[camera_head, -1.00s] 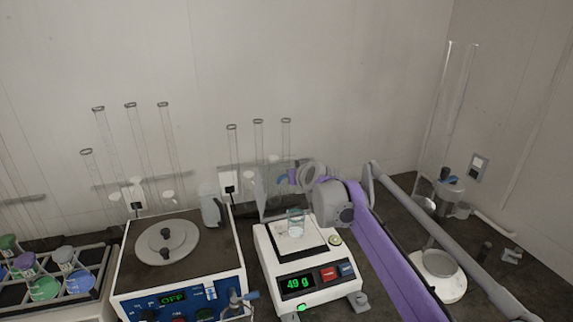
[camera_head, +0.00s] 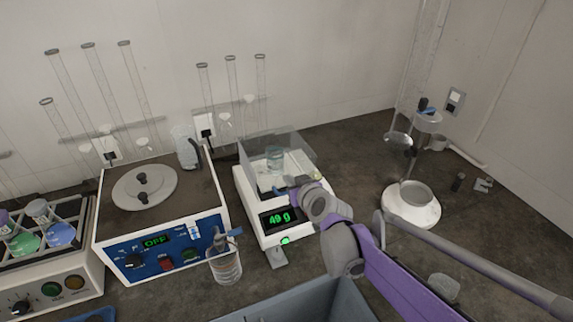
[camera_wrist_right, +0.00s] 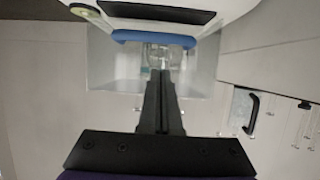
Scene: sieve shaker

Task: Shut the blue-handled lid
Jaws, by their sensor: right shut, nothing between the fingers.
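The clear lid (camera_head: 262,143) with a blue handle (camera_head: 280,191) is down over the pan of the white balance (camera_head: 262,235), around a small glass beaker (camera_head: 274,160). I cannot tell whether the lid is fully seated. The blue handle (camera_wrist_right: 152,40) and the clear lid (camera_wrist_right: 108,62) also show in the right wrist view. My right gripper (camera_head: 292,188) is shut and empty, close to the handle at the front of the lid. Its dark fingers (camera_wrist_right: 160,75) point toward the handle; contact is unclear. My left gripper is not in view.
A device reading OFF (camera_head: 165,250) stands left of the balance, with a clear container (camera_head: 226,268) at its front right corner. A white-based stand (camera_head: 410,215) is on the right. A grey bin (camera_head: 345,300) is in front.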

